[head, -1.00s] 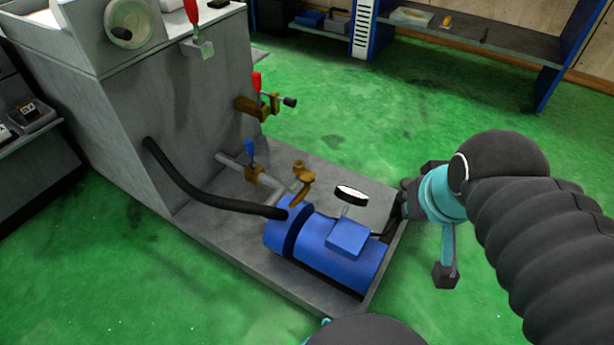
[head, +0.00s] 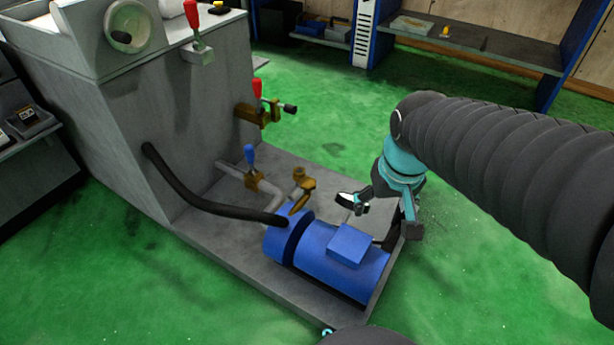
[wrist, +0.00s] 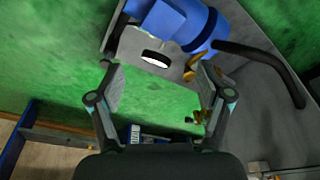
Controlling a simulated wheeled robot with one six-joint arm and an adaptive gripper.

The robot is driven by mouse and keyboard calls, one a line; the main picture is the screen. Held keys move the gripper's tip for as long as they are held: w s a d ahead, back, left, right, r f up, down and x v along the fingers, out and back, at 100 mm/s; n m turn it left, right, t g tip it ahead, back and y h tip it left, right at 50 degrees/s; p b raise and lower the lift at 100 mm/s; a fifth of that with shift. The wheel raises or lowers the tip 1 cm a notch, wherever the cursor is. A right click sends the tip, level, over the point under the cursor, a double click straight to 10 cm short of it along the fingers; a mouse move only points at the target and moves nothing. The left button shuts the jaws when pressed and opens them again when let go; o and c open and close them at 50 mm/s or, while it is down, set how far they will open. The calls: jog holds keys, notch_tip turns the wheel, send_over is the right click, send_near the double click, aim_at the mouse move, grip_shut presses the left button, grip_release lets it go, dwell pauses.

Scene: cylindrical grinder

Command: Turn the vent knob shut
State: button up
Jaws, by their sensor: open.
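No part is labelled as the vent knob. One candidate is the small black knob (head: 290,108) on the side of the brass valve with the red lever (head: 262,112), on the grey machine's wall. A brass fitting (head: 302,188) stands on the pipe behind the blue motor (head: 340,258); it also shows by the right finger in the wrist view (wrist: 192,68). My gripper (head: 380,212) is open and empty over the right side of the base plate.
A blue-handled valve (head: 251,165) stands on the pipe left of the brass fitting. A black hose (head: 200,197) runs from the machine to the motor. A red lever with a grey block (head: 197,45) sits higher up. Green floor right of the base plate is free.

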jog(key=w+a+f+n+g+b, duration=0.1)
jog(key=w+a+f+n, duration=0.15)
jog(key=w, duration=0.35)
jog(key=w+a+f+n+g+b, duration=0.1)
jog(key=w+a+f, duration=0.25)
jog(key=w, duration=0.35)
jog(key=n+b, duration=0.1)
jog(key=n, duration=1.4)
send_over(307, 182)
notch_tip(307, 182, down, 8)
jog(key=shift+g, duration=0.3)
notch_tip(307, 182, down, 14)
jog(key=shift+w+r+b, duration=0.1)
jog(key=shift+r+b, duration=0.15)
jog(key=shift+b, duration=0.65)
jog(key=c, duration=1.2)
jog(key=shift+o, duration=0.2)
